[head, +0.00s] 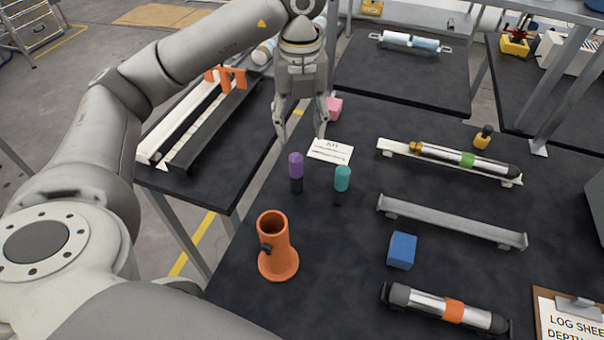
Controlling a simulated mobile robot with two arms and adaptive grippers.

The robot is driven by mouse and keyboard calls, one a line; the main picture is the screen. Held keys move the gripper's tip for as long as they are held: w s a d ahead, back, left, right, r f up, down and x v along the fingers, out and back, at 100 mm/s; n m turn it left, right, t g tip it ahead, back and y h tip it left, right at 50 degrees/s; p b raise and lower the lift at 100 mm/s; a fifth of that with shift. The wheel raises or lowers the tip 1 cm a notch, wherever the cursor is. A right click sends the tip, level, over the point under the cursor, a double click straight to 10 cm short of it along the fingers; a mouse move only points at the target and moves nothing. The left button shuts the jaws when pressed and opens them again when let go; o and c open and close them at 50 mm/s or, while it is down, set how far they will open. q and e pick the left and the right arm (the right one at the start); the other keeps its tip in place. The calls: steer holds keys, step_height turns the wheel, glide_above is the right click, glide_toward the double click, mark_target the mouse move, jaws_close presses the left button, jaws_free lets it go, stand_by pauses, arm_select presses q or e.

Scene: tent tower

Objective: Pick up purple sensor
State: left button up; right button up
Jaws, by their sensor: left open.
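The purple sensor (296,165) stands upright on the dark table, with a purple top and a black lower part. My left gripper (301,138) points down with its fingers spread apart and nothing between them. In the picture its fingertips are just above the purple sensor, and they look apart from it. A teal sensor (342,178) of similar shape stands to the right of the purple one. My right gripper is not in view.
An orange holder (274,250) stands in front of the purple sensor. A white card (331,151) and pink cube (334,108) lie behind. A blue cube (402,250), grey rail (450,222) and tubes with green (467,160) and orange (454,311) bands are to the right.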

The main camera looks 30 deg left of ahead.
mark_target(295, 155)
arm_select(q)
steer(key=f, duration=0.4)
steer(key=shift+s+a+f, duration=0.1)
steer(key=shift+s, duration=0.3)
steer(key=shift+f+p, duration=0.4)
steer(key=shift+f, duration=0.25)
steer(key=f, duration=0.1)
steer(key=f+p, duration=0.1)
steer(key=f, duration=0.1)
steer(key=shift+s+a+f, duration=0.15)
steer(key=shift+s+f, duration=0.05)
steer(key=shift+f, duration=0.5)
steer(key=shift+w, duration=0.1)
jaws_close()
steer(key=shift+r, duration=0.1)
